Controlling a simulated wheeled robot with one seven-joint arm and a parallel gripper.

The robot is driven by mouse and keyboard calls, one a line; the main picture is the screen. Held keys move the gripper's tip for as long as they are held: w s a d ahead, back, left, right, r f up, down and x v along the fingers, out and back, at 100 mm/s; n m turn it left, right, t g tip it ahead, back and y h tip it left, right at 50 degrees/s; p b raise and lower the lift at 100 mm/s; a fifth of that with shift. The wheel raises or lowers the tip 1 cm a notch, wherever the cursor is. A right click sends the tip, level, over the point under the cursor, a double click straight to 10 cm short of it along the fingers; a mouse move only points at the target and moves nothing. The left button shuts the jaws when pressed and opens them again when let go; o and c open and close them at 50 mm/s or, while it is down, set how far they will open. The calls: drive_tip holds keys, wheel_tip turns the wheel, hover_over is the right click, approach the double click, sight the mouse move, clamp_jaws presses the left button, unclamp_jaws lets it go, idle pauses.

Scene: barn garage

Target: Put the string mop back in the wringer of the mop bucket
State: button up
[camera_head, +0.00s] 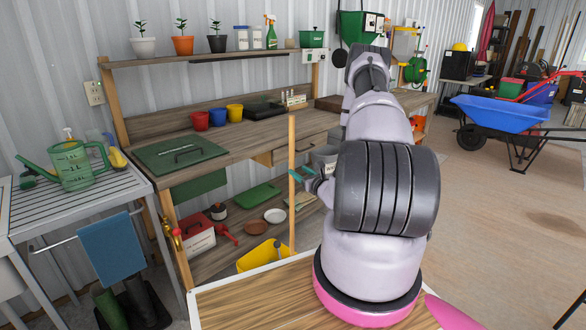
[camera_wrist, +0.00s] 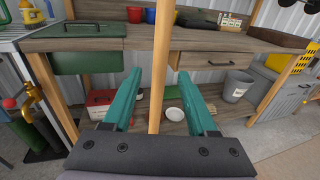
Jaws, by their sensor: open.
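The mop's wooden handle (camera_head: 292,200) stands nearly upright in front of the workbench in the head view. Its lower end goes down beside or into the yellow mop bucket (camera_head: 255,259), which is partly hidden by a wooden-topped surface in front. The string head and the wringer cannot be made out clearly. My gripper (camera_head: 302,175) is at about mid-height of the handle. In the wrist view the handle (camera_wrist: 161,60) rises between the two teal fingers of my gripper (camera_wrist: 158,78), which are open with a gap on both sides.
The workbench (camera_head: 245,150) is behind the handle, with a drawer (camera_wrist: 217,61) and a green box (camera_wrist: 85,60) under its top. A lower shelf holds a red toolbox (camera_head: 195,236) and dishes. A blue wheelbarrow (camera_head: 500,113) stands right, with open floor (camera_head: 480,200) before it.

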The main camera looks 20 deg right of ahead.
drive_tip(key=s+a+r+n+g+y, duration=0.35)
drive_tip(key=a+r+n, duration=0.25)
drive_tip(key=a+r, duration=0.25)
drive_tip(key=s+a+r+n+g+y, duration=0.3)
drive_tip(key=a+r+n+g+y, duration=0.15)
drive_tip(key=a+r+n, duration=0.35)
drive_tip(key=s+a+r+n+g+y, duration=0.35)
drive_tip(key=a+r+y, duration=0.2)
drive_tip(key=r, duration=0.45)
drive_tip(key=s+a+r+n+g+h, duration=0.2)
drive_tip(key=s+r+n+h, duration=0.1)
drive_tip(key=s+n, duration=0.3)
drive_tip(key=s+a+r+n+g+h, duration=0.2)
drive_tip(key=s+r+n+g+h, duration=0.15)
drive_tip(key=s, duration=0.45)
drive_tip(key=s+d+r+n+t+h, duration=0.3)
drive_tip(key=s+d+r+t+h, duration=0.3)
drive_tip(key=d+r, duration=0.1)
drive_tip(key=shift+s+r+n+t+h, duration=0.25)
drive_tip(key=shift+r+n+t+h, duration=0.05)
drive_tip(key=shift+r+n+t, duration=0.15)
